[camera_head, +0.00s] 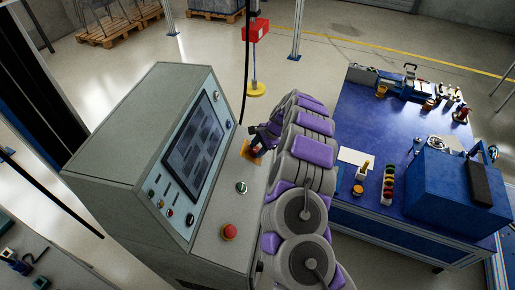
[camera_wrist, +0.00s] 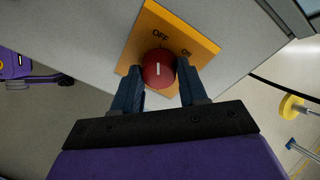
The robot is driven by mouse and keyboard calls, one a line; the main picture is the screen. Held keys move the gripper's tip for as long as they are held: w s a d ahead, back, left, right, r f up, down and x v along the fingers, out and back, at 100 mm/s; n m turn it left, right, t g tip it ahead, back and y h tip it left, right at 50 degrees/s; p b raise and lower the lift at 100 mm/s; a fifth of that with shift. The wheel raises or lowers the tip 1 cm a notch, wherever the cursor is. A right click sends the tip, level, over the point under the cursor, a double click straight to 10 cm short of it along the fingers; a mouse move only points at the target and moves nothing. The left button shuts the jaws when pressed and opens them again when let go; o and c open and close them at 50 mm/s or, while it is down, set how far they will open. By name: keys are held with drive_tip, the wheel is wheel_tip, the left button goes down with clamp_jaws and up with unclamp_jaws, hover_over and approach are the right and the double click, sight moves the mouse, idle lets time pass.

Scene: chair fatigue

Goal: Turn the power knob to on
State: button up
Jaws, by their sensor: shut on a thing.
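The power knob (camera_wrist: 158,68) is a round red knob with a white line, on a yellow-orange plate (camera_wrist: 205,46) marked OFF and ON. Its white line points up in the wrist view, roughly toward OFF; ON lies to the upper right. My gripper (camera_wrist: 160,76) has one finger on each side of the knob and is shut on it. In the head view my gripper (camera_head: 257,146) is at the right side of the grey console, where the yellow plate (camera_head: 247,155) shows partly. The knob is mostly hidden there by the gripper and arm.
The grey console (camera_head: 130,130) carries a screen (camera_head: 196,146), several small buttons and a red mushroom button (camera_head: 229,231). A blue workbench (camera_head: 365,110) with tools and a blue box (camera_head: 445,190) stands to the right. Open floor lies behind.

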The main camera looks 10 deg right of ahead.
drive_tip(key=shift+r+p, duration=0.15)
drive_tip(key=shift+p, duration=0.4)
drive_tip(key=m+p, duration=0.3)
drive_tip(key=p, duration=0.1)
drive_tip(key=shift+d+r, duration=0.1)
drive_tip(key=shift+r, duration=0.05)
drive_tip(key=m+p, duration=0.2)
drive_tip(key=p, duration=0.1)
drive_tip(key=shift+m, duration=0.3)
drive_tip(key=m+p, duration=0.3)
drive_tip(key=shift+y, duration=0.3)
drive_tip(key=shift+w+f+m+p, duration=0.1)
drive_tip(key=shift+f+m+p, duration=0.15)
drive_tip(key=shift+m+p, duration=0.85)
drive_tip(key=shift+m+b, duration=0.4)
drive_tip(key=shift+m, duration=0.2)
drive_tip(key=o, duration=1)
drive_tip(key=shift+o, duration=0.2)
drive_tip(key=shift+d, duration=0.1)
